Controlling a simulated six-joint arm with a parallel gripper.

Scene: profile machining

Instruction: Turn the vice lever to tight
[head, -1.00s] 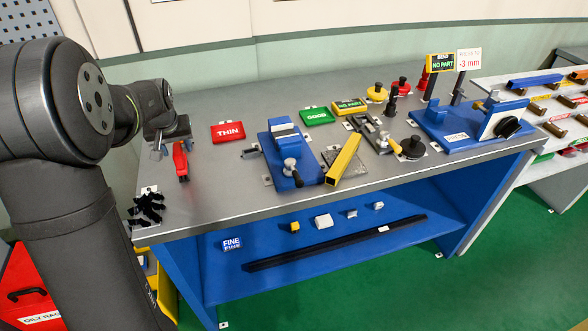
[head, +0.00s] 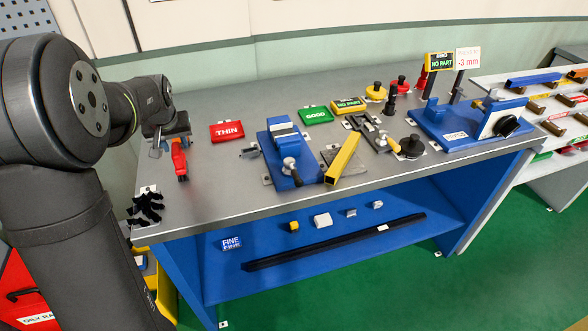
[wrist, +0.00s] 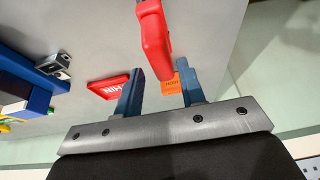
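The blue vice (head: 305,160) stands on the bench, right of my gripper, with a pale block along its top. Its lever (head: 296,175) is at the front end, with a dark grip pointing toward the front right. No tight mark is readable. My gripper (head: 176,135) is at the left of the bench, well apart from the vice. In the wrist view its two blue-grey fingers (wrist: 158,80) are spread, with a red handled tool (wrist: 153,35) just beyond or between their tips. I cannot tell whether they touch it. A blue thing at the left edge of the wrist view (wrist: 30,95) appears to be the vice.
A yellow bar (head: 343,160) lies right of the vice. A green GOOD tray (head: 316,116) is behind it. A black brush-like thing (head: 146,208) sits at the front left corner.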

